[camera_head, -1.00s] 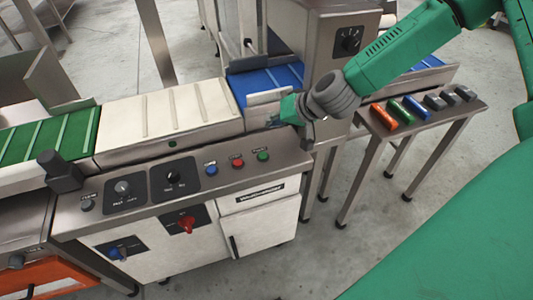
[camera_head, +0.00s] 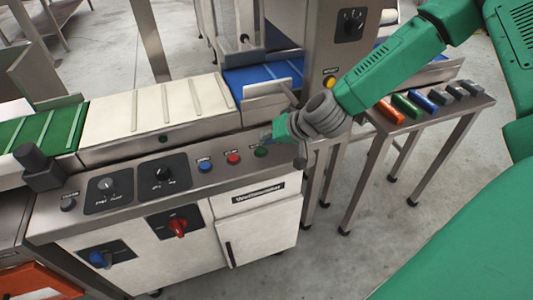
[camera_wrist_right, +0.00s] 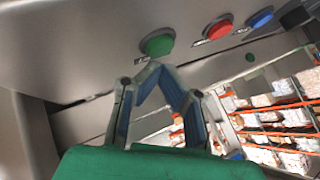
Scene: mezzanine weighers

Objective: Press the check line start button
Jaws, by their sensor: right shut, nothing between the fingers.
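The green button (camera_head: 261,152) sits at the right end of a row of three on the sloped steel control panel (camera_head: 130,214); its label is too small to read surely. My right gripper (camera_head: 268,139) is shut and empty, with its fingertips just behind and above the green button in the head view. In the right wrist view, the green button (camera_wrist_right: 158,45) shows right by the joined fingertips (camera_wrist_right: 154,66). I cannot tell whether they touch it. My left gripper is not in view.
A red button (camera_head: 233,158) and a blue button (camera_head: 205,166) sit left of the green one. Two dark knob plates and a red rotary switch (camera_head: 178,226) are farther left and below. The conveyor (camera_head: 150,110) runs behind. A side table (camera_head: 460,108) holds coloured blocks.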

